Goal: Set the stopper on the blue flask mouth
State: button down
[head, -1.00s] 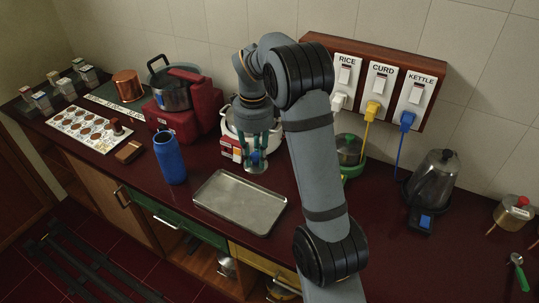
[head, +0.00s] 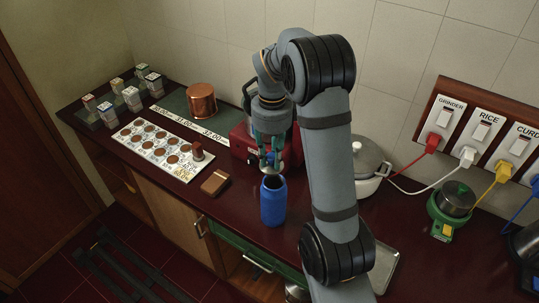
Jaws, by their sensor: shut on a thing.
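The blue flask (head: 273,205) stands upright on the dark red counter, left of my forearm, and its dark mouth faces up. My gripper (head: 270,158) points down just above and slightly behind the flask mouth in the picture. It is shut on the stopper (head: 270,168), a small pale disc-like piece mostly hidden by the fingers. The stopper appears close over the mouth; I cannot tell whether it touches the rim.
A red appliance (head: 243,147) and a white lidded pot (head: 358,165) stand close behind. A brown block (head: 215,183) and a white card with brown discs (head: 162,145) lie left. A metal tray (head: 385,265) is partly behind my arm. A copper pot (head: 201,101) stands back left.

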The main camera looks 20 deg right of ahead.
aim_at(274, 170)
jog(key=shift+s+d+r, duration=0.2)
jog(key=shift+s+d, duration=0.25)
jog(key=shift+d, duration=0.1)
jog(key=shift+w+a+f, duration=0.2)
jog(key=shift+w+a, duration=0.05)
jog(key=shift+s+d+f+b, duration=0.1)
jog(key=shift+f+b, duration=0.65)
jog(key=shift+b, duration=0.35)
notch_tip(274, 170, down, 2)
jog(key=shift+f+b, duration=0.1)
jog(key=shift+b, duration=0.95)
jog(key=shift+f+b, duration=0.15)
jog(key=shift+b, duration=0.15)
jog(key=shift+b, duration=0.45)
jog(key=shift+f, duration=0.15)
jog(key=shift+f+b, duration=0.55)
jog(key=shift+b, duration=0.25)
